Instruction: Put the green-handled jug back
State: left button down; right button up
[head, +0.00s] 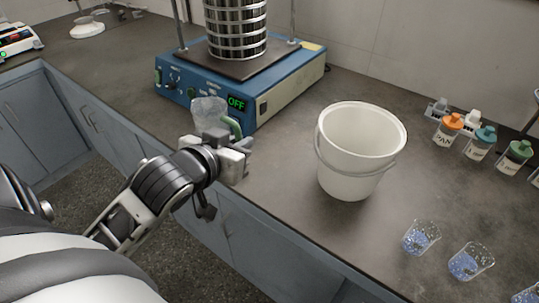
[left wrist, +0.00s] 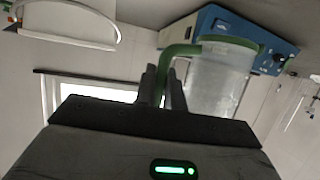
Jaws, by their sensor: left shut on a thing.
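The green-handled jug (head: 208,109) is a clear, frosted vessel with a green handle and a green rim. My left gripper (head: 232,150) is shut on its green handle, in front of the blue sieve shaker, near the counter's front edge. In the left wrist view the handle (left wrist: 166,68) sits between the two fingers of my gripper (left wrist: 163,85), and the jug body (left wrist: 215,80) hangs to the right of them. The jug looks empty. In the head view the gripper hides its lower part, so I cannot tell whether it touches the counter. My right gripper is not in view.
The blue sieve shaker (head: 281,85) with a steel sieve stack (head: 236,28) stands behind the jug; its display reads OFF. A white bucket (head: 350,178) stands to the right. Beakers with blue grains (head: 421,238) and capped bottles (head: 447,131) are further right. Counter between shaker and bucket is clear.

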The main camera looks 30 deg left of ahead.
pick_arm(q)
jog(key=w+d+f, duration=0.1)
jog(key=w+f, duration=0.2)
jog(key=w, duration=0.1)
jog(key=w+d+f, duration=0.1)
jog(key=w+f, duration=0.2)
jog(key=w, duration=0.1)
jog(key=w+d+f+b, duration=0.1)
jog(key=w+f, duration=0.2)
jog(key=w, duration=0.2)
jog(key=shift+w+f, duration=0.1)
jog(key=shift+f, duration=0.25)
jog(key=shift+w+f, duration=0.1)
jog(key=shift+f, duration=1.55)
jog(key=c, duration=1.5)
grip_release()
jog(key=shift+f, duration=0.15)
